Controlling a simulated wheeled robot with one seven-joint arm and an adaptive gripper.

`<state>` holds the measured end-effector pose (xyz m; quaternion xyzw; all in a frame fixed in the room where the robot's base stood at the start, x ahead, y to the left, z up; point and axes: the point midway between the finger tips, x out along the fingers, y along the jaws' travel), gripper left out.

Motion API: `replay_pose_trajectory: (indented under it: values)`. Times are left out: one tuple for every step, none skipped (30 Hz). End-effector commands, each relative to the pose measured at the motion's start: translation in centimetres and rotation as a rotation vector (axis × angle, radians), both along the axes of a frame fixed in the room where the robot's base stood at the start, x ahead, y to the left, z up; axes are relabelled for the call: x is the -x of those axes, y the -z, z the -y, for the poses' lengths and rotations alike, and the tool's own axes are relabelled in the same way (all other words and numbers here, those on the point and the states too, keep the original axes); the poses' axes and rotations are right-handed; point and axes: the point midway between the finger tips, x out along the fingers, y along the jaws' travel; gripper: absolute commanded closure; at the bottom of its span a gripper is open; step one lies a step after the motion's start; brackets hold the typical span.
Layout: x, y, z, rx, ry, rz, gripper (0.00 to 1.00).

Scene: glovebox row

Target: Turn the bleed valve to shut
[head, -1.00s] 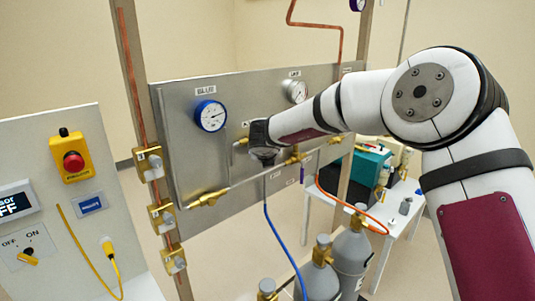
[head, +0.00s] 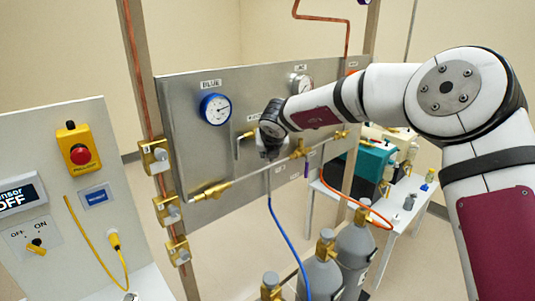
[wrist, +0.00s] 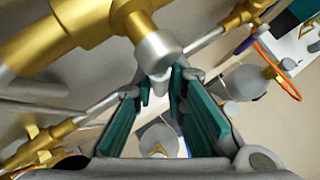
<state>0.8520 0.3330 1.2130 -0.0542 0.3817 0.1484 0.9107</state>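In the wrist view, a large brass valve body (wrist: 75,35) ends in a round grey cap (wrist: 159,52) with a short stub, just beyond my fingertips. My gripper (wrist: 161,80) is open, its teal-padded fingers apart with nothing gripped between them. Whether either finger touches the stub cannot be told. I cannot tell for sure which valve is the bleed valve.
A silver pipe with brass fittings (head: 215,192) crosses the panel below my gripper. A blue gauge (head: 216,109) is at left. A blue hose (head: 283,232) hangs beneath, with grey cylinders (head: 321,271) below. A control panel with a red button (head: 80,155) stands far left.

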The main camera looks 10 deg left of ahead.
Motion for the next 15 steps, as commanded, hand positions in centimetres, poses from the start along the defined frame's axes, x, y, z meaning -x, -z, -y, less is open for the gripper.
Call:
replay_pose_trajectory:
  values:
    - [0.12,0.05,-0.15,-0.002,-0.002,-0.002,0.75]
    - [0.12,0.05,-0.15,-0.001,-0.003,-0.001,0.68]
    - [0.12,0.07,-0.14,0.000,-0.002,-0.001,0.68]
    - [0.12,0.07,-0.13,0.000,-0.002,-0.001,0.68]
    - [0.11,0.07,-0.12,0.000,-0.002,-0.001,0.68]
    - [0.11,0.07,-0.11,0.000,-0.003,-0.001,0.68]
    - [0.10,0.08,-0.10,0.000,-0.003,-0.001,0.68]
    - [0.10,0.08,-0.10,0.001,-0.002,-0.001,0.68]
    - [0.10,0.08,-0.09,0.001,-0.002,-0.001,0.68]
    - [0.10,0.07,-0.07,0.001,-0.002,-0.001,0.68]
    - [0.12,0.03,-0.06,0.001,-0.002,-0.001,0.68]
    - [0.18,-0.07,-0.02,0.002,-0.003,0.000,0.68]
    - [0.27,-0.19,0.01,0.002,-0.003,0.000,0.68]
    - [0.40,-0.39,0.08,0.002,-0.002,0.001,0.68]
    - [0.63,-0.72,0.18,0.002,-0.002,0.002,0.68]
